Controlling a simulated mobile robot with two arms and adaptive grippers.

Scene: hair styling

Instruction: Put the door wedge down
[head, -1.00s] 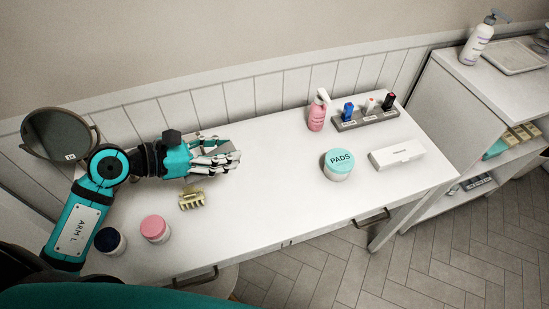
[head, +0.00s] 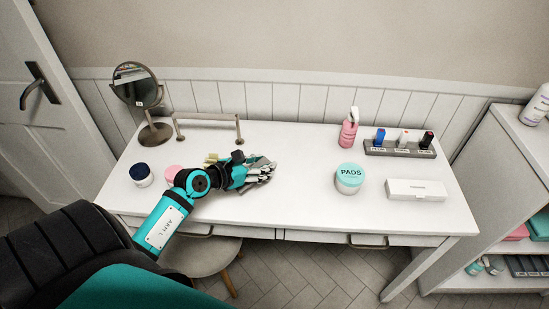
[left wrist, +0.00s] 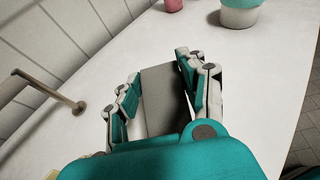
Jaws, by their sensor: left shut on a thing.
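The grey door wedge (left wrist: 165,102) shows in the left wrist view as a flat block between the fingers of my left gripper (left wrist: 159,66). My left gripper is shut on it, with fingers on both sides. In the head view my left gripper (head: 263,171) is low over the middle of the white table (head: 300,200), and the wedge is mostly hidden by the hand. I cannot tell whether the wedge touches the tabletop. My right gripper is not in view.
A pink jar (head: 172,172), dark-lidded jar (head: 142,174), hair clip (head: 212,158), mirror (head: 139,90) and metal bar (head: 207,117) are left of or behind the hand. The pads jar (head: 349,178), white box (head: 417,190), pink bottle (head: 348,130) and grey rack (head: 400,150) stand right. Tabletop between is clear.

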